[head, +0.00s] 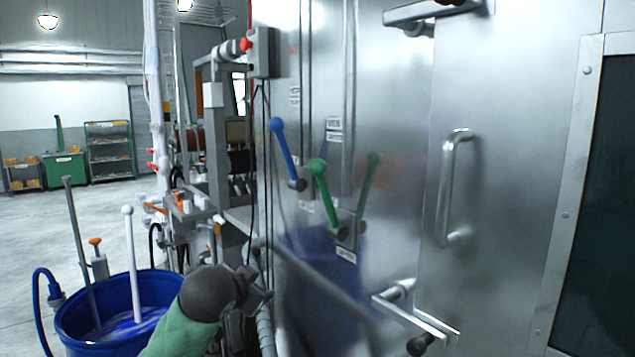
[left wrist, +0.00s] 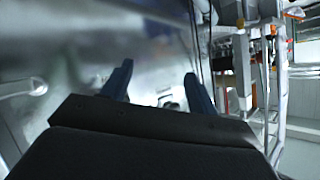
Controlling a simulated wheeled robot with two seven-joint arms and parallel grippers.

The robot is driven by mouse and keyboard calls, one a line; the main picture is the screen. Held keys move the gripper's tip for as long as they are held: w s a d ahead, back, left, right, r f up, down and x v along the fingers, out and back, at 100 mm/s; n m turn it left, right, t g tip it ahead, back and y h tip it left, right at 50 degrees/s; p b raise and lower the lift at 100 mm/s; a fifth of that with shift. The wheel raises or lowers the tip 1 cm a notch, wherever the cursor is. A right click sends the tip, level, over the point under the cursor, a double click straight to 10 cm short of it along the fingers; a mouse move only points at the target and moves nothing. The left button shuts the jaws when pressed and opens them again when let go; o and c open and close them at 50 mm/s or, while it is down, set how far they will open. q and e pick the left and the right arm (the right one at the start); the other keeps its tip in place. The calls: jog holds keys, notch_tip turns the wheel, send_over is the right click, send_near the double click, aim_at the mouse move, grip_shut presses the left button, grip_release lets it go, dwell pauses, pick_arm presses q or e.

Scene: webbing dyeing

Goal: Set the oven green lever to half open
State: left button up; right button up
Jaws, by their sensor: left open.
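The green lever (head: 327,192) is mounted on the steel oven wall (head: 400,150). Its round knob points up and slightly left, and its lower end meets a small grey pivot block. A green reflection of it shows in the steel to its right. My left gripper (head: 258,287) is at the lower centre of the head view, below and left of the green lever and apart from it. In the left wrist view its two dark fingers (left wrist: 158,90) are spread, with nothing between them. The lever cannot be made out there. My right gripper is not in view.
A blue lever (head: 284,150) stands just left of the green one. A door handle (head: 450,188) and a lower latch (head: 412,315) stick out at the right. A blue barrel (head: 72,325) with rods stands at the lower left. Pipes and cables run beside the oven's edge.

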aim_at(309, 168)
pick_arm(q)
jog(key=w+d+r+m+g+h, duration=0.1)
jog(key=w+d+r+m+h, duration=0.1)
jog(key=r, duration=0.6)
jog(key=w+d+r+m+g+h+p, duration=0.1)
jog(key=w+d+r+m+h, duration=0.1)
jog(key=r+h, duration=0.5)
jog(key=w+d+r+m+g+h, duration=0.2)
jog(key=w+r+m+h, duration=0.1)
jog(key=r, duration=0.5)
jog(key=shift+w+d+r+h+p, duration=0.15)
jog(key=shift+w+r+h, duration=0.05)
jog(key=shift+w+h, duration=0.2)
jog(key=shift+w+d+r+h+p, duration=0.15)
jog(key=shift+w+h, duration=0.25)
jog(key=shift+w+d, duration=0.15)
jog(key=shift+d, duration=0.05)
jog(key=p+x, duration=0.3)
jog(key=x, duration=0.4)
jog(key=shift+d, duration=0.15)
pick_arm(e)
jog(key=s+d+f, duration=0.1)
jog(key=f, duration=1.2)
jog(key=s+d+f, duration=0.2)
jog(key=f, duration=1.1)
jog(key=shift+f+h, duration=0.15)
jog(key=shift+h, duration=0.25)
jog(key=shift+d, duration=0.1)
